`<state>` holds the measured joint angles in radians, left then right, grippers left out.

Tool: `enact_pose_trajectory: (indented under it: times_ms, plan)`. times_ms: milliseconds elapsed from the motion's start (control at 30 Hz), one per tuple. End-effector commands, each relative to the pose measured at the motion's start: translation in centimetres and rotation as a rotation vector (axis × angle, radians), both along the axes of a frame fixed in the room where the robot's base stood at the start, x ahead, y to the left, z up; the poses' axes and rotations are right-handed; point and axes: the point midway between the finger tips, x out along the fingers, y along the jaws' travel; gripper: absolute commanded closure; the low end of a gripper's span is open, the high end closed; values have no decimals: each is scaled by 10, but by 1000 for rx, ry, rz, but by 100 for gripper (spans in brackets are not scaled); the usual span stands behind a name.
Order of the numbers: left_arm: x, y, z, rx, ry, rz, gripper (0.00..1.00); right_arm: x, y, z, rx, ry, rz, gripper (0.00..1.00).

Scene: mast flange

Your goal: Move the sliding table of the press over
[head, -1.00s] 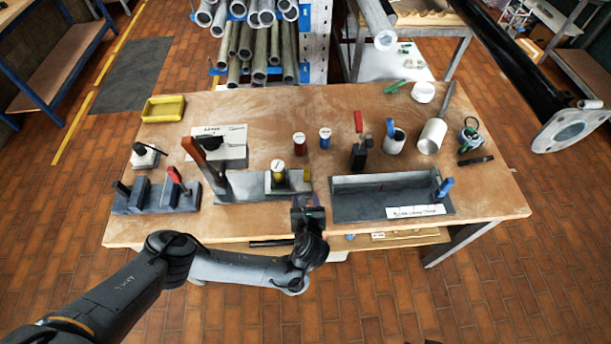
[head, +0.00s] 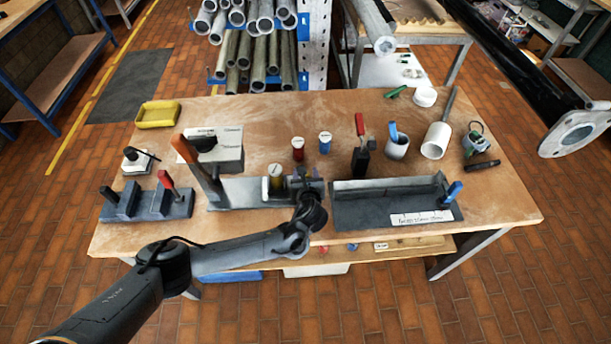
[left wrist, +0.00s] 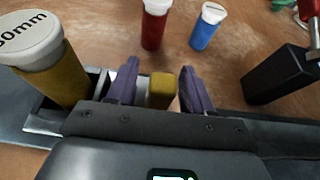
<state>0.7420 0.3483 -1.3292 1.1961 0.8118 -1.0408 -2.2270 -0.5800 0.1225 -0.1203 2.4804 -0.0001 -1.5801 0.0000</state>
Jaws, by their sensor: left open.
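The press is a long grey base (head: 232,200) with an orange-handled lever (head: 197,163) at its left end. A grey sliding table with a yellow cylinder (head: 276,178) on it sits along the base; the cylinder's white cap reads "30mm" in the left wrist view (left wrist: 55,70). A small yellow block (left wrist: 161,92) at the table's right side shows between my left gripper's fingers. My left gripper (head: 311,177) is open, its two purple-grey fingers (left wrist: 160,80) on either side of this block, with gaps visible. In the head view my gripper hides the block. My right gripper is not in view.
Red (head: 298,148) and blue (head: 325,142) cylinders stand behind the press. A grey tray fixture (head: 360,211) with a blue handle lies close to its right. A black fixture with a red handle (head: 360,125) stands behind that. A clamp base (head: 150,205) is at left.

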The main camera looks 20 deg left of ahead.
Motion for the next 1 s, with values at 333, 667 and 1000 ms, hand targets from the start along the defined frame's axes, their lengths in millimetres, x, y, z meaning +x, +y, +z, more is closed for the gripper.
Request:
enact_pose_trajectory:
  times_ms: [333, 667, 1000]
  plan:
    - [5, 2, -3, -2, 0, -1, 49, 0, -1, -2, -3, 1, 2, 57]
    - [5, 2, -2, -2, 0, -1, 89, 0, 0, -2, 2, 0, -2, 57]
    - [5, 2, -2, -1, 0, -3, 100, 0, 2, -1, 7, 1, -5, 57]
